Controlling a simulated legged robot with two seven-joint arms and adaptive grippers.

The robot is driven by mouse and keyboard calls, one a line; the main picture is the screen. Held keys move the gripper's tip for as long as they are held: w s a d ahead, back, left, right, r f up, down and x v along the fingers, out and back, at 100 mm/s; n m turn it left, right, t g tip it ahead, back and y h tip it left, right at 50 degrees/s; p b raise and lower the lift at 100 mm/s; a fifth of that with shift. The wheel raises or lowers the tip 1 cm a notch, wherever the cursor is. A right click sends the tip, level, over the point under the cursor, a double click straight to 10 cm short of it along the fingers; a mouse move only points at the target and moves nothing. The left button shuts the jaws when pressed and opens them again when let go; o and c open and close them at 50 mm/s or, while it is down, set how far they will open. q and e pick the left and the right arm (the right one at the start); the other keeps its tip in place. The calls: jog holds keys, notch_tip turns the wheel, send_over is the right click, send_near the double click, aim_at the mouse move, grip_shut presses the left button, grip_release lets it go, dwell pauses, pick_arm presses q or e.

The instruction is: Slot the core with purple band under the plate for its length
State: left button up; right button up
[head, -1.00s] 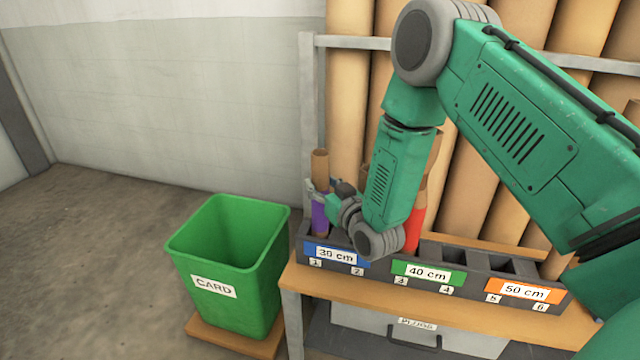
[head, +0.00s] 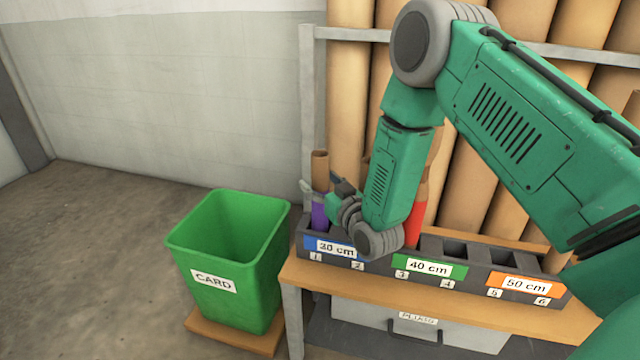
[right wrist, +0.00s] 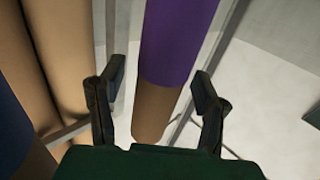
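My right gripper (head: 322,188) is around the core's upper part, fingers spread. In the right wrist view the purple band (right wrist: 178,45) and brown end lie between the two open fingers (right wrist: 158,100), with gaps on both sides. My left gripper is not in view.
A red-banded core (head: 416,222) stands behind the green "40 cm" plate (head: 429,268). The orange "50 cm" plate (head: 525,286) is at right, with empty slots behind. A green CARD bin (head: 215,290) stands left of the bench (head: 400,298). Tall brown rolls stand behind.

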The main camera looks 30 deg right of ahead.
jog(key=s, duration=1.2)
jog(key=shift+a, duration=0.25)
jog(key=shift+f, duration=0.1)
jog(key=s+a+f+g+y, duration=0.1)
jog(key=s+a+f+g, duration=0.1)
jog(key=s+f+g, duration=0.3)
jog(key=s+a+f+n+g, duration=0.1)
jog(key=s+a+f, duration=0.1)
jog(key=f, duration=0.4)
jog(key=s+a+f+g+y, duration=0.1)
jog(key=s+a+f+g, duration=0.25)
jog(key=f, duration=0.25)
jog(key=s+a+f+g+h, duration=0.1)
jog(key=s+f+g, duration=0.25)
jog(key=s, duration=0.45)
jog(key=s+f+g, duration=0.2)
jog(key=s+g, duration=0.2)
jog(key=s, duration=0.4)
notch_tip(320, 180, up, 14)
jog(key=p, duration=1.3)
jog(key=shift+s+f+p, duration=0.25)
jog(key=shift+s+p, duration=0.15)
jog(key=shift+s, duration=0.05)
